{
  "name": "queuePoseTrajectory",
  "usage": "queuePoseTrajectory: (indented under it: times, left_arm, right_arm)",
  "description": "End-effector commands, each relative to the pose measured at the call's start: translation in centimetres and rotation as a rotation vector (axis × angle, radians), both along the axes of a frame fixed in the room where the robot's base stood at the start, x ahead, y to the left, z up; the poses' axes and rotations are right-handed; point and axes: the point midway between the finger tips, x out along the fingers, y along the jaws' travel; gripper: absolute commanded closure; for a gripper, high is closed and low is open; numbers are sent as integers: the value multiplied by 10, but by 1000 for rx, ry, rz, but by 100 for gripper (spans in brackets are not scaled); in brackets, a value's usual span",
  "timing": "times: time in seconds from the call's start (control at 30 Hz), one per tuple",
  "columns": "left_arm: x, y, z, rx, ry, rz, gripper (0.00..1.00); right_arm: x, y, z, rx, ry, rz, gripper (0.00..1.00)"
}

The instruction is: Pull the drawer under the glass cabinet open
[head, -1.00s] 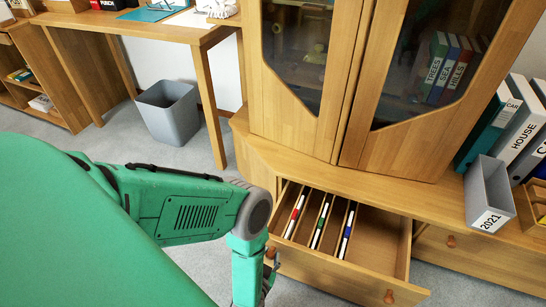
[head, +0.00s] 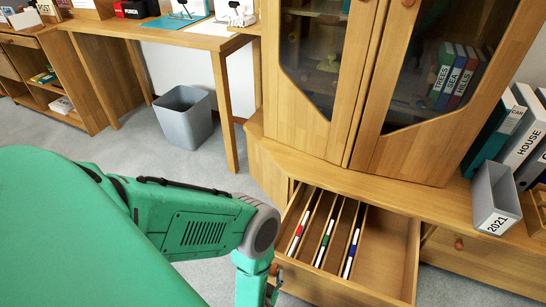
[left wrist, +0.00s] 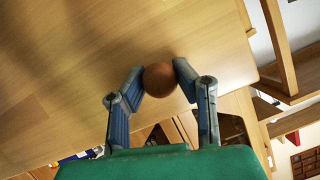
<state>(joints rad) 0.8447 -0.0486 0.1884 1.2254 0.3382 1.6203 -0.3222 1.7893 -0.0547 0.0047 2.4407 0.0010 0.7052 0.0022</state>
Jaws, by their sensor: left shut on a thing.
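The wooden drawer (head: 330,287) under the glass cabinet (head: 300,120) stands well open, with thin dividers and red, green and blue marked items in its left part. My left gripper (head: 271,285) is at the left end of the drawer front, low in the head view and partly cut off. In the left wrist view its two fingers (left wrist: 160,82) are closed on either side of the round brown knob (left wrist: 160,76), against the wooden drawer front (left wrist: 90,70). My right gripper is in neither view.
A grey 2021 holder (head: 491,200) and binders (head: 520,135) stand on the ledge at the right. A grey bin (head: 184,118) stands under the desk (head: 150,38) at the left. Carpet (head: 215,185) is clear between the bin and the cabinet.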

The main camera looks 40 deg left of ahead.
Motion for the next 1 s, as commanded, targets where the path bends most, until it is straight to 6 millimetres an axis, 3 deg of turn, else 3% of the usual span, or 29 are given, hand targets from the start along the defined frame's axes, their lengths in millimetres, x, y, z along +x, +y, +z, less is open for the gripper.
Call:
queuePoseTrajectory:
  times: [0.1, 0.13, 0.17, 0.2, 0.63, 1.0]
  left_arm:
    - [-3, -2, -3, -6, 10, -2, 100]
    - [-3, -2, -3, -6, 10, -2, 65]
    - [-3, -2, -3, -5, 9, -2, 55]
    - [-2, -2, -2, -5, 8, -2, 51]
    - [0, -1, 8, -2, 2, -1, 51]
    - [0, -1, 66, -3, 3, -2, 51]
  right_arm:
    - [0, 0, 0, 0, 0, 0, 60]
    - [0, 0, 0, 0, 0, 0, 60]
    - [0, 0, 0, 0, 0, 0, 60]
    - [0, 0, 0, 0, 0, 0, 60]
    - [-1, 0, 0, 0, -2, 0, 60]
    - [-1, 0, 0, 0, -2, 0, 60]
